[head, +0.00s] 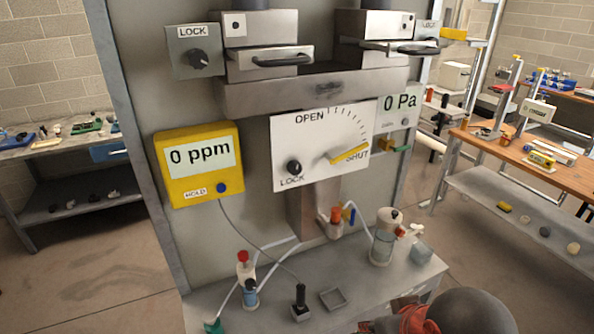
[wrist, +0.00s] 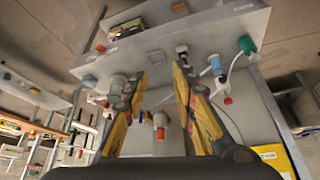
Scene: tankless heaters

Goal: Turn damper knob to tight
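The white damper panel (head: 315,130) is on the grey wall in the head view, with a scale from OPEN to SHUT. Its yellow pointer lever (head: 350,155) lies at SHUT. A black round damper knob (head: 294,167) sits at the panel's lower left, above the word LOCK. No mark for "tight" is readable. My gripper (wrist: 161,72) shows in the wrist view with its yellow and black fingers apart and nothing held between them. The damper panel does not show in the wrist view. In the head view my arm is low at the right, below and apart from the panel.
A yellow ppm meter (head: 200,165) is left of the panel. Another black LOCK knob (head: 198,58) is at upper left. A shelf (head: 215,307) below holds a red-topped valve (head: 243,262), a black-handled device (head: 300,300) and a clear jar (head: 383,245). An orange-capped fitting (head: 336,218) stands beneath the panel.

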